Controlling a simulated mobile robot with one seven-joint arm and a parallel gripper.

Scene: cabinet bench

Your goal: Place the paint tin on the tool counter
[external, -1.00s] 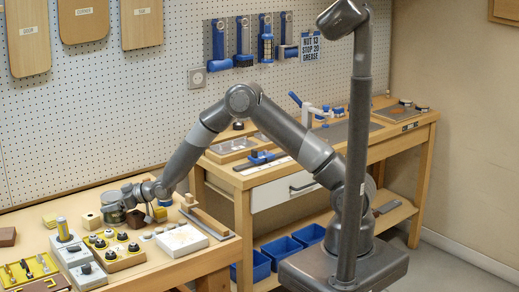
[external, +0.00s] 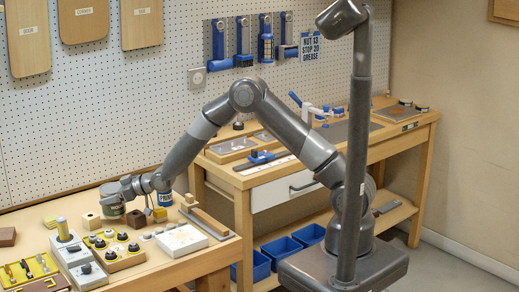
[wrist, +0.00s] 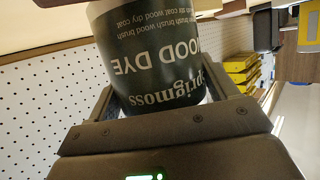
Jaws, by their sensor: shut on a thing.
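My gripper (wrist: 160,110) is shut on a dark green tin (wrist: 150,70). Its label reads "sprigmoss WOOD DYE" and is upside down in the wrist view. In the external view this tin (external: 112,202) is at the end of my arm, over the back of the left bench (external: 215,262). It looks slightly above the top. The right-hand bench (external: 233,178) has a wooden top and a white drawer.
A brown block (external: 136,218) and a pale wooden block (external: 91,220) stand close to the held tin. A tray of black-knobbed pieces (external: 118,258) and a white board (external: 181,241) lie in front. The pegboard (external: 110,130) rises close behind.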

